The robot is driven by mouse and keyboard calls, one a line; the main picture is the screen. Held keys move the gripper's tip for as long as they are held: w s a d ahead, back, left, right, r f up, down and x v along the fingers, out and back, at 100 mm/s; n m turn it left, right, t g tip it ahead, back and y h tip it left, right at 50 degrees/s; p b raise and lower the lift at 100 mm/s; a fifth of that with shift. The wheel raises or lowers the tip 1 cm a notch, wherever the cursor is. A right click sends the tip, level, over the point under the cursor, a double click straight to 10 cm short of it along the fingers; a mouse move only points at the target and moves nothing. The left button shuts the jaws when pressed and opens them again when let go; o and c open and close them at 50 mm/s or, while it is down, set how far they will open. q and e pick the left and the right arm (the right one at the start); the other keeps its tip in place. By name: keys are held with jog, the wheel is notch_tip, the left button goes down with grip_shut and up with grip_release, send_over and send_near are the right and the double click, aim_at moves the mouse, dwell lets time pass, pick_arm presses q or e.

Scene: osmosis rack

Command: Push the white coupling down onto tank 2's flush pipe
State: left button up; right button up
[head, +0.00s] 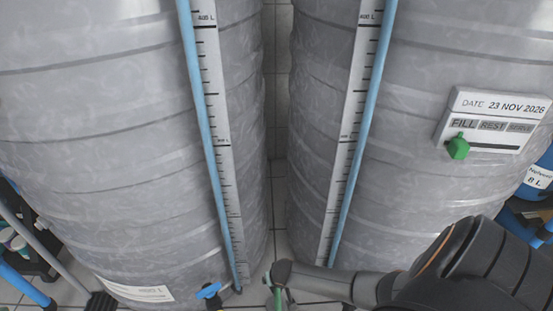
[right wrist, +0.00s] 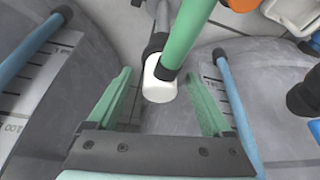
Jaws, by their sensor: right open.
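The white coupling (right wrist: 158,84) shows in the right wrist view as a short white cylinder. A green pipe (right wrist: 188,38) with a dark collar overlaps it at its upper right. My right gripper (right wrist: 157,74) is open, with one green finger on each side of the coupling and visible gaps between. In the head view my right arm (head: 385,287) comes in from the lower right, its end low between the two tanks. There the coupling cannot be made out. I cannot tell which pipe is tank 2's flush pipe. My left gripper is not in view.
A large grey left tank (head: 110,130) and right tank (head: 430,190) stand close together, each with a scale and blue tube. A blue-handled valve (head: 209,291) sits low by the left tank. A date board (head: 492,120) is on the right tank. A narrow tiled gap separates them.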

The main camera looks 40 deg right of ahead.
jog(key=shift+w+f, duration=0.2)
jog(key=shift+f, duration=0.1)
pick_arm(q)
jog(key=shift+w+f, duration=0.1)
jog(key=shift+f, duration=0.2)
pick_arm(e)
grip_shut()
dwell(0.3)
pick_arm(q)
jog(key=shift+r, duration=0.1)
pick_arm(e)
jog(key=shift+r, duration=0.1)
